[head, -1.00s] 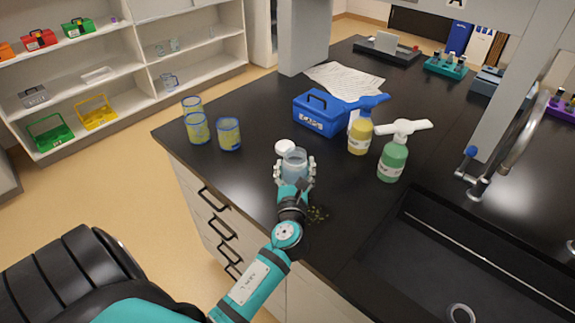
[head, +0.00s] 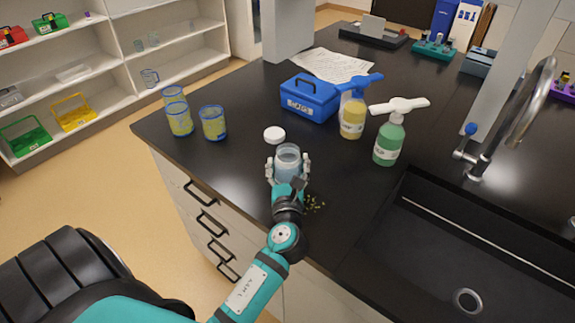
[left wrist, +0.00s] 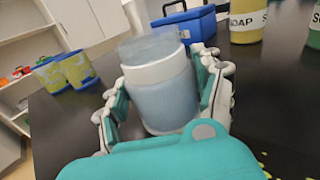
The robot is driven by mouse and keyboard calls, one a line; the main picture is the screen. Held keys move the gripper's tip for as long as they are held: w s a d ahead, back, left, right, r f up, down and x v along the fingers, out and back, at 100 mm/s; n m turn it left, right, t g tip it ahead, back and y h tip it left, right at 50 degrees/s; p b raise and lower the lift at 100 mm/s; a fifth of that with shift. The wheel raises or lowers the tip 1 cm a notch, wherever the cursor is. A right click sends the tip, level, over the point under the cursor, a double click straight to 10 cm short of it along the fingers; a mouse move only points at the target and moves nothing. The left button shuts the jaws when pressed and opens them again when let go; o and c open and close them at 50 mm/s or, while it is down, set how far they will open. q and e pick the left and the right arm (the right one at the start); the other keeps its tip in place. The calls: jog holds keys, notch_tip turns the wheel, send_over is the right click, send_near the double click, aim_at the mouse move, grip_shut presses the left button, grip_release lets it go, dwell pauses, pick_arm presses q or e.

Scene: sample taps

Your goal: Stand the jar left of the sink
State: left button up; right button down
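The clear jar (head: 287,158) with pale blue contents is upright near the counter's front edge, left of the sink (head: 465,255). My left gripper (head: 288,168) has a finger on each side of the jar and is shut on it. In the left wrist view the jar (left wrist: 165,95) fills the space between the finger pads. I cannot tell whether its base touches the counter. My right gripper is not in view.
A white lid (head: 274,135) lies just behind the jar. Crumbs (head: 314,203) lie to its right. A yellow bottle (head: 352,118), a green bottle (head: 388,140) and a blue box (head: 310,98) stand behind. Several yellow cups (head: 213,123) stand left.

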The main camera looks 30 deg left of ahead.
pick_arm(q)
jog(key=o, duration=0.3)
jog(key=shift+a, duration=0.15)
jog(key=shift+o, duration=0.2)
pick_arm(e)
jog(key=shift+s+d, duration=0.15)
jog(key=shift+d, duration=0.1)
pick_arm(q)
jog(key=shift+r, duration=0.15)
jog(key=b+v, duration=0.2)
jog(key=v, duration=0.8)
jog(key=shift+s+d, duration=0.3)
jog(key=shift+d, duration=0.05)
jog(key=shift+s+d, duration=0.35)
jog(key=shift+s, duration=0.15)
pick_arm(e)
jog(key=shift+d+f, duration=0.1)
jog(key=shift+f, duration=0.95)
